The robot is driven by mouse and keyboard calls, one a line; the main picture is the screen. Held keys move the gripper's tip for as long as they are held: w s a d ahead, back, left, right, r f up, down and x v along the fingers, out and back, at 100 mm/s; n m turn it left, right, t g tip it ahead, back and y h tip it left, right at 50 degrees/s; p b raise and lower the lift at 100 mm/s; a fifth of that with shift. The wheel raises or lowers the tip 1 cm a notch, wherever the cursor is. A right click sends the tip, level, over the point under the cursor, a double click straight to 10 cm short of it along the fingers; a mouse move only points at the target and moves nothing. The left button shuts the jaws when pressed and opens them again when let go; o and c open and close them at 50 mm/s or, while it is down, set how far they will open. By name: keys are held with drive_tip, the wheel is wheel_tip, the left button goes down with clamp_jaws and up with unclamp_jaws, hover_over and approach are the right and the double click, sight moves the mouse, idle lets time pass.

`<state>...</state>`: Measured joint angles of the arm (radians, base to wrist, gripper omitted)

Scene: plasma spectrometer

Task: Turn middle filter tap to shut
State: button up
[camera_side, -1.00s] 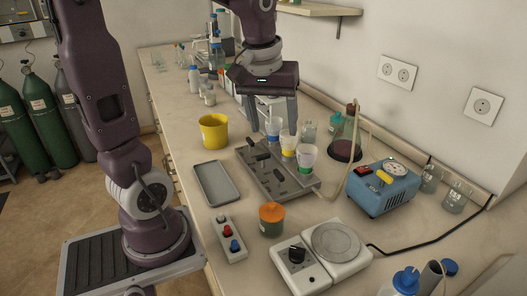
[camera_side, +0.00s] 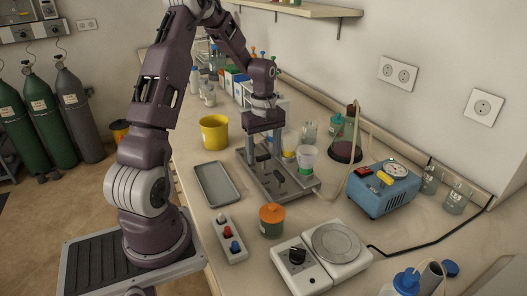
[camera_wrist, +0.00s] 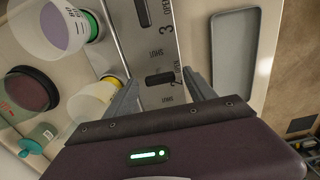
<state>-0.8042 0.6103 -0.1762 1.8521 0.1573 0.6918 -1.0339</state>
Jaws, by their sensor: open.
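The grey filter manifold (camera_side: 300,187) stands on the bench with black tap handles and filter cups along it. The middle tap handle (camera_wrist: 160,78), beside the number 2, lies crosswise on the manifold in the wrist view. My gripper (camera_wrist: 161,77) is open and points down over it, one finger toward each end of the handle; I cannot tell whether they touch it. It also shows in the side view (camera_side: 264,154), hiding part of the manifold. The tap 3 handle (camera_wrist: 143,12) lies lengthwise near an OPEN label.
A green-collared cup (camera_side: 307,158) and a yellow-collared cup (camera_wrist: 95,103) stand close beside the taps. A grey tray (camera_side: 217,185), yellow pot (camera_side: 214,132), orange-lidded jar (camera_side: 271,220) and blue pump (camera_side: 382,188) surround the manifold.

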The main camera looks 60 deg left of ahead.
drive_tip(key=shift+c, duration=0.2)
drive_tip(key=c, duration=1.3)
drive_tip(key=shift+c, duration=0.2)
drive_tip(key=m, duration=0.4)
drive_tip(key=shift+m, duration=0.4)
drive_tip(key=m, duration=0.4)
drive_tip(key=shift+m, duration=0.3)
drive_tip(key=m, duration=0.4)
drive_tip(key=shift+m, duration=2.3)
